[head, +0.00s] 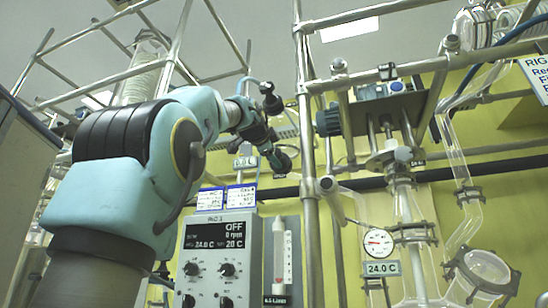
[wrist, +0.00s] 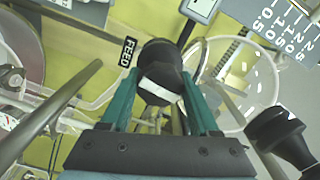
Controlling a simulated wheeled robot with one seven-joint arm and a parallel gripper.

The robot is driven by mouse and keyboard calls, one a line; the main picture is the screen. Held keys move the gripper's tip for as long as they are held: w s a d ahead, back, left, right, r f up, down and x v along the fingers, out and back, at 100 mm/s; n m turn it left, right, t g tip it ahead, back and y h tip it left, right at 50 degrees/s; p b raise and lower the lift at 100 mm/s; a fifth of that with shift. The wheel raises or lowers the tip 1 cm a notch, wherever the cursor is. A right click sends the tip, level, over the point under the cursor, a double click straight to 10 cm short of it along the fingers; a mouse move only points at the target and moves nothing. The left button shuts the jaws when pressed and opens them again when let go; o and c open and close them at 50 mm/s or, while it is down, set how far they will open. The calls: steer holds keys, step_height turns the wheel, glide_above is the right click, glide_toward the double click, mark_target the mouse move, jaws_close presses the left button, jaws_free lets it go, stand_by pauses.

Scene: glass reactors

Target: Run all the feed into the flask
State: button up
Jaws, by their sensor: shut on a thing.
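In the wrist view, my gripper (wrist: 160,84) is shut on a black knob (wrist: 158,54) with a white mark on its face. One teal finger lies on each side of the knob. A black "FEED" label (wrist: 128,52) is beside it on the left. A clear round vessel with white scale marks (wrist: 240,85) is to the right; its liquid level cannot be told. In the head view, my gripper (head: 276,160) is at the far end of my arm, and the knob is too small to make out. Glassware (head: 420,298) is cut off at the lower right; I cannot tell whether it is the flask.
A grey control box (head: 215,255) reads OFF, 0 rpm and 24.0 C. Metal posts (head: 309,200) and a dial gauge (head: 378,242) stand right of my gripper. Another black knob (wrist: 280,137) is close at the wrist view's lower right. Glass tubing (head: 455,160) is farther right.

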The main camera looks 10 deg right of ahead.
steer(key=m, duration=0.4)
steer(key=shift+f+m+b, duration=0.2)
steer(key=shift+m+b, duration=0.1)
steer(key=shift+b, duration=0.05)
steer(key=m, duration=0.3)
steer(key=shift+m, duration=0.4)
steer(key=m+b, duration=0.1)
steer(key=m, duration=0.3)
steer(key=shift+r+m, duration=0.1)
steer(key=shift+m, duration=1.4)
steer(key=o, duration=1.4)
steer(key=shift+r, duration=0.1)
